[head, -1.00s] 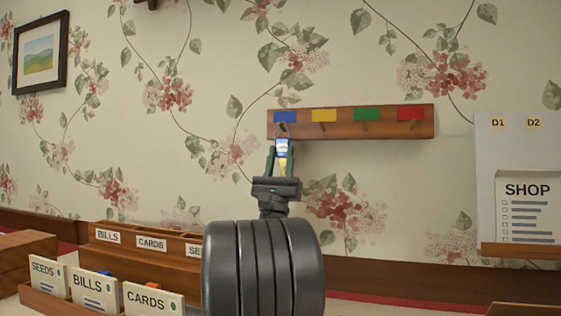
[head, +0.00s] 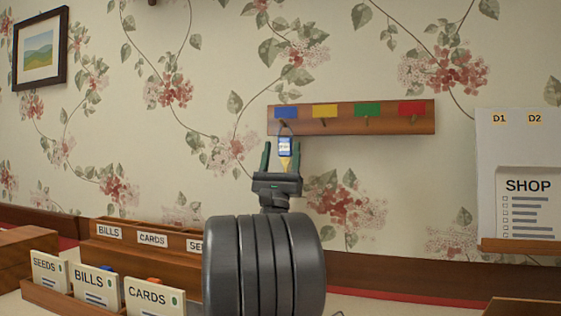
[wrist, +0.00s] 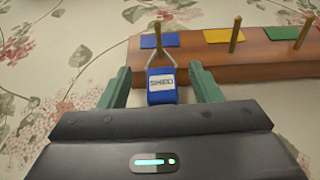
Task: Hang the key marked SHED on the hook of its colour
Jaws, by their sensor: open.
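The SHED key has a blue tag (wrist: 162,85) with a white label, and it also shows in the head view (head: 285,147). Its ring loops around the peg under the blue patch (head: 286,113), and the tag hangs below the wooden rack (head: 345,126). The blue patch also shows in the wrist view (wrist: 160,41). My gripper (head: 281,160) is open, with one green finger on each side of the tag. In the wrist view my gripper (wrist: 163,90) shows gaps between the fingers and the tag.
The rack also has yellow (head: 325,110), green (head: 367,109) and red (head: 412,107) patches with empty pegs. A SHOP list (head: 527,205) stands at the right. Boxes of labelled cards (head: 95,290) stand at the lower left.

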